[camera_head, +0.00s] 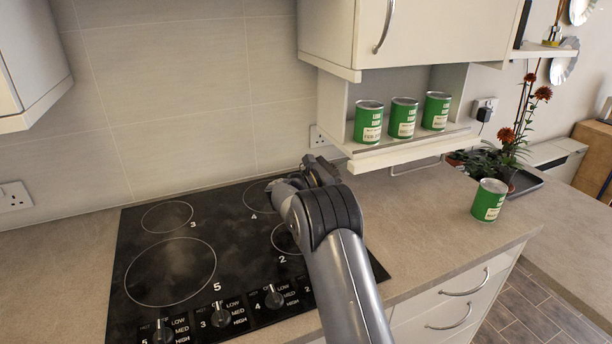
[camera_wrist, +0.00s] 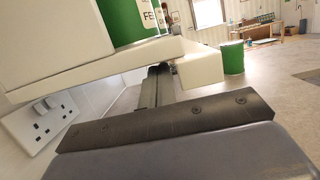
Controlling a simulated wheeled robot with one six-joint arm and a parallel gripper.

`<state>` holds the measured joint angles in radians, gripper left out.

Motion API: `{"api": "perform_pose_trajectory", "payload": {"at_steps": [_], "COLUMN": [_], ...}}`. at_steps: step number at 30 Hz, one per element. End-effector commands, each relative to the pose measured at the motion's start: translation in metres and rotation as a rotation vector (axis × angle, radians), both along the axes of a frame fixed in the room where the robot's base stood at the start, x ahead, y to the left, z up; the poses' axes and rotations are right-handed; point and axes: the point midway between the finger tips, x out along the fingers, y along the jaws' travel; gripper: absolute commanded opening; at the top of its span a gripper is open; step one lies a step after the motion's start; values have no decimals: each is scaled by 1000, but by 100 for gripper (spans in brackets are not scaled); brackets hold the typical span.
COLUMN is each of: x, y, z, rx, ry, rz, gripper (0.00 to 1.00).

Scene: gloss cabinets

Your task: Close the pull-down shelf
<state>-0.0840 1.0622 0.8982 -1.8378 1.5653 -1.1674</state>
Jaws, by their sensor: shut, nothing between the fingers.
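The pull-down shelf (camera_head: 415,149) hangs lowered beneath the white wall cabinet. Three green cans stand upright on it, the middle one (camera_head: 402,118) among them. My gripper (camera_head: 322,172) is shut and empty, just left of the shelf's near left corner and above the back of the hob. In the wrist view the shelf (camera_wrist: 120,62) is close above, and the shut fingers (camera_wrist: 157,80) reach to its underside beside a pale end piece (camera_wrist: 200,70). I cannot tell whether they touch it. My arm hides part of the counter below.
A loose green can (camera_head: 489,200) stands on the counter right of the shelf, near a potted plant (camera_head: 508,165). The black hob (camera_head: 180,260) lies under my arm. Another wall cabinet (camera_head: 30,70) hangs at the left. A wall socket (camera_wrist: 45,122) is near my gripper.

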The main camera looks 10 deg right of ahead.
Motion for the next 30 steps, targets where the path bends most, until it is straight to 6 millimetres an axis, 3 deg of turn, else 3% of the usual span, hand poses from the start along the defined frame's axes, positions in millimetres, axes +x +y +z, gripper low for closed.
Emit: {"api": "perform_pose_trajectory", "payload": {"at_steps": [11,17,23,30], "x": [1,0,0,0], "y": [-2,-2,-2,-1], "z": [1,14,55,117], "rx": [-1,-1,-3,-5], "ry": [0,-2,-9,-11], "rz": [0,0,1,0], "gripper": [0,0,0,0]}}
